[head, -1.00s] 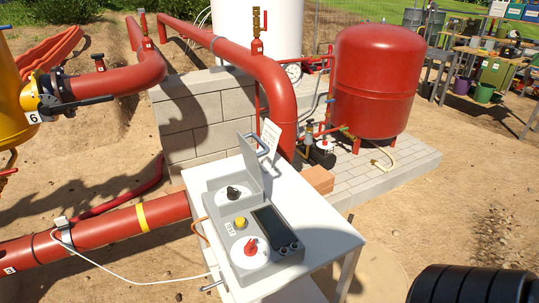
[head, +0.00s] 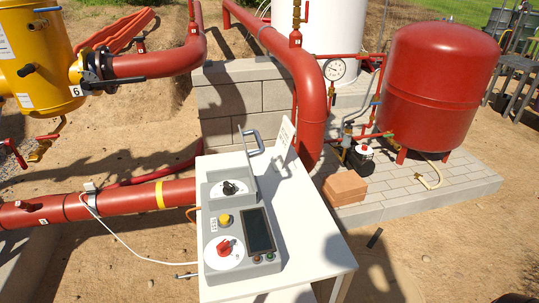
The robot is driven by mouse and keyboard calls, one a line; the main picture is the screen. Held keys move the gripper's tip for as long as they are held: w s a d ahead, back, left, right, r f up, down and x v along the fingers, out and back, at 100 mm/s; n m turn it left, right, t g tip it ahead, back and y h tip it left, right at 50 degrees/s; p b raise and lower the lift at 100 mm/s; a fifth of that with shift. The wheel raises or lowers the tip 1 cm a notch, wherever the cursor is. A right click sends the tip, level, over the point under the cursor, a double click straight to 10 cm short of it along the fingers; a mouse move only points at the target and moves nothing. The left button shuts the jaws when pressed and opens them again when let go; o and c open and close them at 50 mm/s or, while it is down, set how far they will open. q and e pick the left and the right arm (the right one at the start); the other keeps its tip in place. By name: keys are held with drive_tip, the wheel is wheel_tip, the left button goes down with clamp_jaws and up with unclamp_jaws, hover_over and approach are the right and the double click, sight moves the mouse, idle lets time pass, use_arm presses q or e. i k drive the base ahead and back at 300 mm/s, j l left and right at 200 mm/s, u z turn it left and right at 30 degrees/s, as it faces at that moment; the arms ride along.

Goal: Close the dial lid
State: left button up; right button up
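A grey control box (head: 208,226) lies on a white table. A black dial (head: 230,188) sits in its upper recess and is uncovered. A red knob (head: 224,248) on a white disc, a yellow button (head: 225,219) and a dark screen (head: 258,230) are on the lower part of the box. Neither of my grippers is in view.
The white table (head: 310,255) has free room right of the box. A white card (head: 284,142) stands at its back edge, near a grey curved handle (head: 254,145). Red pipes (head: 290,65) run behind and left. A red tank (head: 440,85) and bricks (head: 345,187) stand right.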

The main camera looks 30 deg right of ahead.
sight(262, 149)
drive_tip(key=k+l, duration=0.1)
drive_tip(key=l, duration=0.4)
drive_tip(key=k+l, duration=0.15)
drive_tip(key=l, duration=0.3)
drive_tip(key=k+l, duration=0.1)
drive_tip(key=l, duration=0.4)
